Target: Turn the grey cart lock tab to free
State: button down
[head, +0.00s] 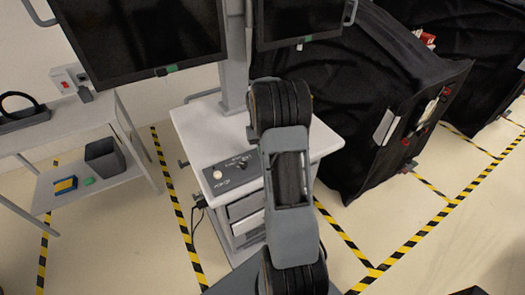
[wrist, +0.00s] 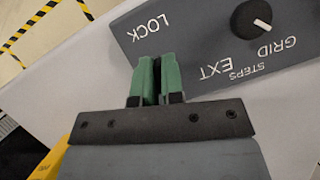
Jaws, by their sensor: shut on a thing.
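In the wrist view, my gripper (wrist: 157,68) has its green fingers close together, with a narrow dark gap between them. They are at the edge of the dark grey control panel (wrist: 200,50), between the words LOCK and EXT. The gripper is shut on the grey lock tab, which the fingers hide, so its angle cannot be told. In the head view, the panel (head: 225,181) lies on the front of the white cart top (head: 195,125). My own arm covers the right part of the cart there, and my gripper is not visible.
A round black knob (wrist: 254,19) with a white mark sits on the panel by GRID STEPS. Monitors (head: 140,35) hang above the cart. A black-covered cart (head: 350,90) stands at right, a white shelf table (head: 95,185) at left. Yellow-black floor tape runs between them.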

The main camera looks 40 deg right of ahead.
jog(key=shift+n+h, duration=0.6)
jog(key=shift+n, duration=1)
jog(key=c, duration=1.2)
grip_release()
jog(key=shift+c, duration=0.2)
jog(key=shift+w+r, duration=0.1)
jog(key=b+v, duration=0.1)
jog(key=v, duration=1.2)
jog(key=shift+w+r, duration=0.2)
jog(key=shift+r, duration=0.05)
